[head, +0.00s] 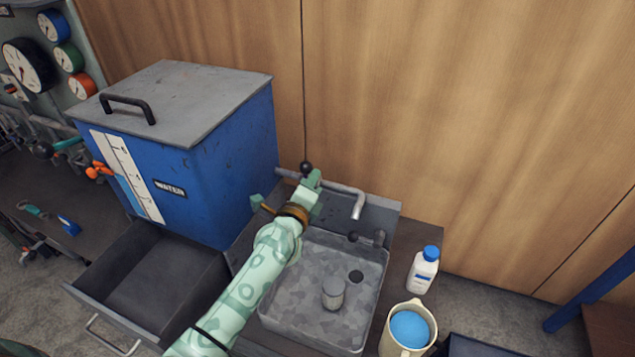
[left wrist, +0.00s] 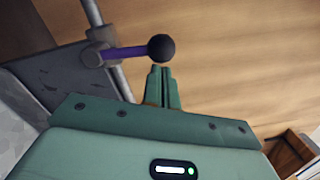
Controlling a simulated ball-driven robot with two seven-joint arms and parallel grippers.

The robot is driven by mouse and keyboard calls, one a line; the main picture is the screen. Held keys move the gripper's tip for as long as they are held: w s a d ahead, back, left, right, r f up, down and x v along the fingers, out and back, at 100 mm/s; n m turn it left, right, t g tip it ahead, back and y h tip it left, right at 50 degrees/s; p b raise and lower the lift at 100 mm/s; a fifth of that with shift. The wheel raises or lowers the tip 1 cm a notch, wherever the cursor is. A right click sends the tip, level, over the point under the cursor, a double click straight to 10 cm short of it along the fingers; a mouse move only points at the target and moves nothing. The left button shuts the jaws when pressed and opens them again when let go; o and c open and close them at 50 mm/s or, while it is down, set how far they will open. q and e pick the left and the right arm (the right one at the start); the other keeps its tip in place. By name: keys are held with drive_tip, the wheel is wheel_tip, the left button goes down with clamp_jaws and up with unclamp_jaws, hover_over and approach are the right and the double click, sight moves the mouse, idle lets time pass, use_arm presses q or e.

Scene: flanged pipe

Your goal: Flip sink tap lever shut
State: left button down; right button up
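The sink tap lever shows in the left wrist view as a purple rod (left wrist: 124,52) with a black ball knob (left wrist: 161,47), set on a grey pipe (left wrist: 112,70). In the head view the knob (head: 306,167) stands above the pipe, and the tap spout (head: 358,206) bends down over the grey sink (head: 262,312). My left gripper (left wrist: 163,72) has its fingers together with nothing between them. Its tips are just below the knob in the wrist view; I cannot tell whether they touch it. In the head view the left gripper (head: 314,182) is beside the knob. My right gripper is not in view.
A blue water tank (head: 235,150) stands left of the sink, above an open grey drawer (head: 165,270). A grey cylinder (head: 333,292) stands in the sink. A white bottle (head: 422,272) and a cream mug (head: 391,340) with blue contents are at the right. A wooden wall (head: 450,100) is behind.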

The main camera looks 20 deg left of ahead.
use_arm(q)
drive_tip(key=shift+a+r, duration=0.2)
drive_tip(key=shift+a, duration=0.2)
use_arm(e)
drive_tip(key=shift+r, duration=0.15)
